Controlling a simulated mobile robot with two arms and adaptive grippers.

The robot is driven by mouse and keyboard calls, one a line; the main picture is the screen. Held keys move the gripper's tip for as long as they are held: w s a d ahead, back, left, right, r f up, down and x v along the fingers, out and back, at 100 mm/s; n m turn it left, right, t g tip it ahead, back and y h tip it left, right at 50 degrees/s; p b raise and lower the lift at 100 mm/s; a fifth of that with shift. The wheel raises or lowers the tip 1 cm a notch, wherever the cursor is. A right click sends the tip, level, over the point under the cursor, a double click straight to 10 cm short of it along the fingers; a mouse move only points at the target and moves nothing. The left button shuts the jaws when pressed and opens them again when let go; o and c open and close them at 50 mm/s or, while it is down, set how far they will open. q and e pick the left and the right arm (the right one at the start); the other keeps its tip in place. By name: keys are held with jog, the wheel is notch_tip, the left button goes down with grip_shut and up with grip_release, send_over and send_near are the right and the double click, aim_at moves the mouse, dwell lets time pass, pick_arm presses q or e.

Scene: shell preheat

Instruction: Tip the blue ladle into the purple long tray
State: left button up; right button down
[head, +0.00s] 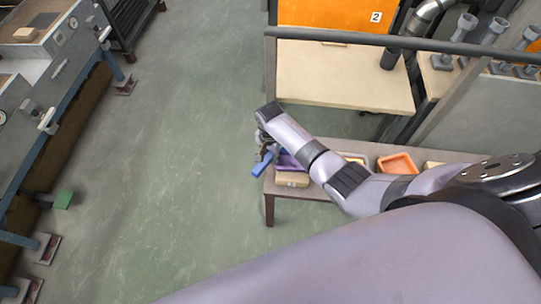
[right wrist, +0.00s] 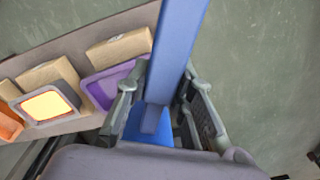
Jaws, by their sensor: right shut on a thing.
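The blue ladle (head: 262,165) is in my right gripper (head: 266,148), at the left end of a low table. In the right wrist view, the ladle's long blue handle (right wrist: 180,45) rises between the two fingers of the right gripper (right wrist: 163,92), with a wider blue part below, partly hidden by the gripper. I cannot see what the ladle holds. The purple long tray (right wrist: 104,86) lies on the table just left of the fingers in that view, partly covered by the near finger. In the head view the purple tray (head: 289,161) is mostly hidden behind my arm. My left gripper is not in view.
The table (head: 269,188) also holds an orange tray (head: 397,163), a tray with a bright yellow inside (right wrist: 47,104), and cardboard-coloured blocks (right wrist: 120,47). A rail (head: 400,40) and pale bench (head: 345,75) stand behind. Open green floor lies left of the table.

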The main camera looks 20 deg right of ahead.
jog(key=shift+f+b, duration=1)
jog(key=shift+f, duration=0.05)
jog(key=shift+w+t+y, duration=0.25)
jog(key=shift+t+y, duration=0.25)
jog(key=shift+t, duration=0.3)
jog(key=shift+r, duration=0.1)
jog(key=shift+s+a, duration=0.1)
jog(key=shift+a, duration=0.1)
jog(key=shift+t+y+p, duration=0.3)
jog(key=shift+t+p, duration=0.1)
jog(key=shift+p, duration=0.05)
jog(key=shift+t, duration=0.5)
jog(key=shift+f+t+y+b, duration=0.2)
jog(key=shift+t+y+b, duration=0.85)
jog(key=shift+t, duration=0.65)
jog(key=shift+b, duration=0.3)
